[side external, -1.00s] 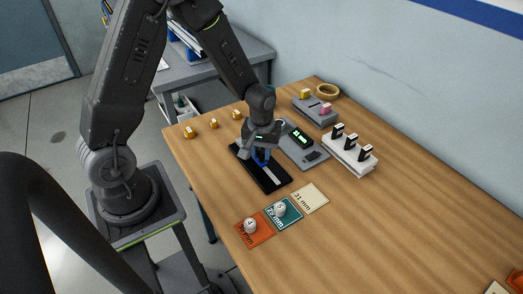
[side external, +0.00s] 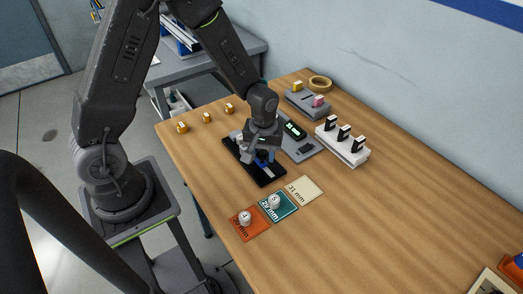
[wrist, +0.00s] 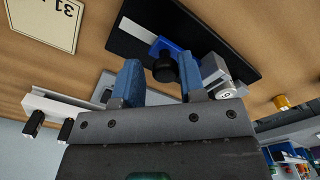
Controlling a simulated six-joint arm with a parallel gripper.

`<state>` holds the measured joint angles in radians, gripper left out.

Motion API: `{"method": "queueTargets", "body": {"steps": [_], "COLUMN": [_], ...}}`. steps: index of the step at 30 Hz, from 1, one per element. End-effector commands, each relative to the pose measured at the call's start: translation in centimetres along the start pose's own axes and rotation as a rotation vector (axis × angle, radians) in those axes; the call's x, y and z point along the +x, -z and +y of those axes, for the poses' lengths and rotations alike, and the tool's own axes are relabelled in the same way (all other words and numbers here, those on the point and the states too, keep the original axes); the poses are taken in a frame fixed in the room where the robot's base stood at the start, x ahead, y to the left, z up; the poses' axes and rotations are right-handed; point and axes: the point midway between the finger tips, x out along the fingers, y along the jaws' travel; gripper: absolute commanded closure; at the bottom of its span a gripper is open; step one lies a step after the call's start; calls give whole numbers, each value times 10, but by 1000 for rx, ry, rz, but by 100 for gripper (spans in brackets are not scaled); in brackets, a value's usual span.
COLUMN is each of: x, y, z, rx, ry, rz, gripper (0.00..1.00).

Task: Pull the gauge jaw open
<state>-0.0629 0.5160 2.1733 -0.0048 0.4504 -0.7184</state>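The gauge has a long black base (side external: 266,177) with a pale strip, which also shows in the wrist view (wrist: 215,35). On it sits a blue sliding jaw (wrist: 165,46) with a round black knob (wrist: 165,69). My gripper (wrist: 160,68) is open, its two blue fingers on either side of the knob. The knob looks very close to the right-hand finger; I cannot tell whether they touch. A silver numbered cylinder (wrist: 225,94) is beside that finger at the gauge. In the side view my gripper (side external: 262,157) is low over the gauge and hides most of the jaw.
A grey unit with a lit display (side external: 292,129) stands behind the gauge. A white rack (side external: 341,146) holds black-topped pieces. Orange (side external: 261,229), teal (side external: 289,210) and cream (side external: 304,189) cards lie in front. Small yellow pieces (side external: 207,118) are at left. The table's right is mostly clear.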

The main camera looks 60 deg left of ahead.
Motion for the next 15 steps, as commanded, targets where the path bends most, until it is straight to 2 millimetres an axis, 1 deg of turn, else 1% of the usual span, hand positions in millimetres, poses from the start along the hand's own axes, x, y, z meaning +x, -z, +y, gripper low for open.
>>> {"method": "queueTargets", "body": {"steps": [1, 4, 5, 11, 15], "x": [0, 0, 0, 0, -7], "y": [0, 0, 0, 1, 1], "z": [0, 0, -1, -1, -1], "rx": [0, 0, 0, 0, 0], "ry": [0, 1, 1, 2, 0], "rz": [0, 0, 0, 0, 2], "gripper": [59, 49, 48, 48, 48]}}
